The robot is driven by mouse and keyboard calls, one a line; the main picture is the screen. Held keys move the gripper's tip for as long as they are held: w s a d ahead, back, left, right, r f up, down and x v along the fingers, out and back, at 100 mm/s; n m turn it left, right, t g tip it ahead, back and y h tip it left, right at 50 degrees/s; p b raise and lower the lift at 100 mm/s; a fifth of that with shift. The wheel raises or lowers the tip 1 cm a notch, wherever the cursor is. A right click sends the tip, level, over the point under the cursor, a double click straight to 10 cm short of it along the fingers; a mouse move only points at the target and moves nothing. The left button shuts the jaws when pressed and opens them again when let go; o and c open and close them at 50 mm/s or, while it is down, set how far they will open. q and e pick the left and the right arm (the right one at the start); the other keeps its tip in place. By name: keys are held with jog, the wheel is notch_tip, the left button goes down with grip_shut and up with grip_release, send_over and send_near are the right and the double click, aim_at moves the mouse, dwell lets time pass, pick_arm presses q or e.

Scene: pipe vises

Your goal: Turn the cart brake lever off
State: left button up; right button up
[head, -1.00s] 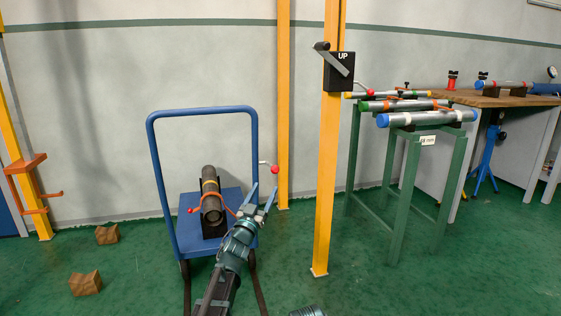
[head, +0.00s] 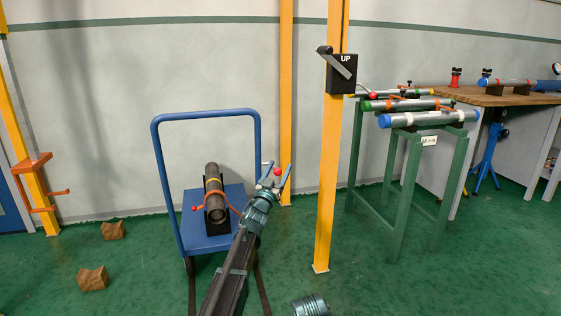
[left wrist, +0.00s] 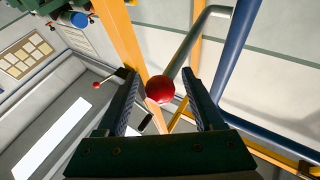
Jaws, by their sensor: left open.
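The brake lever has a red ball knob (head: 277,171) and shows at the right side of the blue cart (head: 194,252). In the left wrist view the red knob (left wrist: 160,89) sits between the finger pads, and its grey rod (left wrist: 190,45) runs up and bends right. My left gripper (head: 278,166) is open with a finger on either side of the knob. A gap shows between the knob and at least the right finger; I cannot tell whether the left one touches. In the head view my gripper hides most of the rod. My right gripper's fingers are not seen.
A dark pipe (head: 214,195) lies on the cart, with an orange strap and a smaller red knob (head: 194,208). A yellow post (head: 329,190) carries a black UP lever box (head: 341,73). A green stand (head: 403,200) holds pipes at right. Brown blocks (head: 92,278) lie on the floor.

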pick_arm(q)
jog(key=shift+x, duration=0.9)
grip_shut()
dwell(0.8)
